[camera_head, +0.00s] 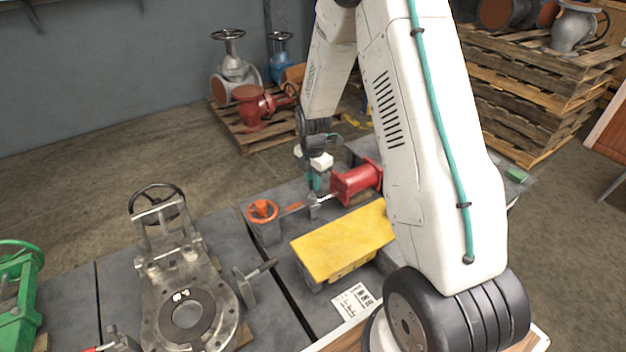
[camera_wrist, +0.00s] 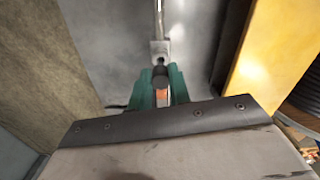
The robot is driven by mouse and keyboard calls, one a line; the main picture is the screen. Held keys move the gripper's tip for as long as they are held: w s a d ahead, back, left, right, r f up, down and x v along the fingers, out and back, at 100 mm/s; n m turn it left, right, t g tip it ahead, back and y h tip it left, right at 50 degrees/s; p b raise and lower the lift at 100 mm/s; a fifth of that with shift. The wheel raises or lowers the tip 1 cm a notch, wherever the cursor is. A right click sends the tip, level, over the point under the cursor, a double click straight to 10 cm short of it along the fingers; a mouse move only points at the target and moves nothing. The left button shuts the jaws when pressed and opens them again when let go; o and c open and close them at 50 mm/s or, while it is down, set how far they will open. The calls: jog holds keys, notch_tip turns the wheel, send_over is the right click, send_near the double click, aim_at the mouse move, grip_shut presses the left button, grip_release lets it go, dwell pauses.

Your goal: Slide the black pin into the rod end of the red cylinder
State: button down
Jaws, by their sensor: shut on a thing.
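The red cylinder (camera_head: 352,184) lies on the grey table, its silver rod pointing left to a metal rod end (camera_head: 313,203). In the wrist view the rod (camera_wrist: 158,18) runs down from the top edge to the block-shaped rod end (camera_wrist: 160,50). My gripper (camera_head: 316,184) is over the rod end. In the wrist view my gripper (camera_wrist: 160,82) has its green fingers shut on the black pin (camera_wrist: 160,75). The pin's round top is close beside the rod end. I cannot tell whether its tip is in the hole.
A yellow block (camera_head: 340,240) lies in front of the cylinder, and its side shows at right in the wrist view. An orange handwheel (camera_head: 262,211) stands left of the rod end. A grey valve body (camera_head: 185,290) with a handwheel is further left. Pallets stand behind.

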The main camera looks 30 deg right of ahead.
jog(key=shift+f, duration=1.75)
jog(key=c, duration=1.2)
grip_release()
jog(key=shift+c, duration=0.2)
notch_tip(320, 180, up, 8)
jog(key=shift+f, duration=0.1)
